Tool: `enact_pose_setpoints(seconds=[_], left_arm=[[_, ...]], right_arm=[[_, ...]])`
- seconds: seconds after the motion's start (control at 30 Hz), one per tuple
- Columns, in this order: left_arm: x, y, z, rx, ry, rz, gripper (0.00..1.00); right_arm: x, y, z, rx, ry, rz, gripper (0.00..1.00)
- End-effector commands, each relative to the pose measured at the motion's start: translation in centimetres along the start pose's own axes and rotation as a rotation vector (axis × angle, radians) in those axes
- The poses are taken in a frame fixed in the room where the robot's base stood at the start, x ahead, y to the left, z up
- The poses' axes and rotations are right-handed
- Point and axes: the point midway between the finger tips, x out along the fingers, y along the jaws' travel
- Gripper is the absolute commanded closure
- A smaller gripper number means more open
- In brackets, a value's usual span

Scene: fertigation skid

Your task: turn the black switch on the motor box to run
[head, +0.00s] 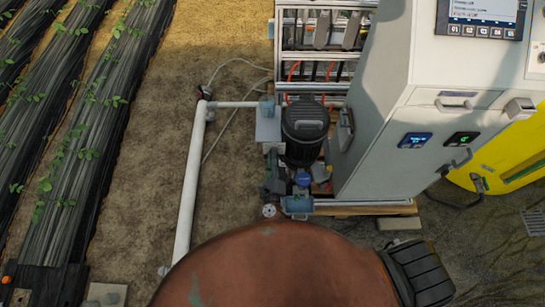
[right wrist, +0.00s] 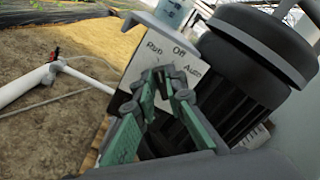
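The motor box (right wrist: 147,62) is a light grey box with the labels Run, Off and Auto on its face. In the head view the box (head: 267,127) stands left of the black motor (head: 305,130). My right gripper (right wrist: 164,82) has green fingers, and its tips are close together at the middle of the box face, below the labels. They cover the place of the black switch, so its pointing direction is hidden. I cannot tell whether the fingers grip it or only stand around it. My left gripper is not in view.
A white pipe (head: 192,180) runs left of the motor and also shows in the right wrist view (right wrist: 28,85). A large grey cabinet (head: 385,120) stands close on the right. My own arm covers the bottom middle of the head view. Bare soil lies left of the box.

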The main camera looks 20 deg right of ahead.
Motion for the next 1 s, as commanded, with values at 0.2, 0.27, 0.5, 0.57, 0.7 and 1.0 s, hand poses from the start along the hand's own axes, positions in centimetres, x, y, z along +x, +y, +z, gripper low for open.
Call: enact_pose_setpoints(seconds=[0.2, 0.27, 0.5, 0.57, 0.7, 1.0], left_arm=[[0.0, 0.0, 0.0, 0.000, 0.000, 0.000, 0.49], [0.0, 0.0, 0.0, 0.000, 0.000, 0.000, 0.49], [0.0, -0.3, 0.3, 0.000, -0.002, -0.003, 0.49], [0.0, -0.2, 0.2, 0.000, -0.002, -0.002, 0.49], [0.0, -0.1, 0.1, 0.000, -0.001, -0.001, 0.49], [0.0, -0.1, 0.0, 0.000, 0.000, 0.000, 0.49]], right_arm=[[0.0, 0.0, 0.0, 0.001, 0.000, -0.001, 0.74], [0.0, 0.0, 0.0, 0.001, 0.000, -0.001, 0.74], [-0.2, -0.1, 0.0, 0.002, 0.001, -0.001, 0.74], [-0.7, 0.0, -0.1, 0.002, 0.002, 0.000, 0.74], [-2.8, 0.0, -0.1, 0.004, 0.004, 0.001, 0.74], [-9.0, 0.1, -0.1, 0.002, 0.003, 0.002, 0.74]])
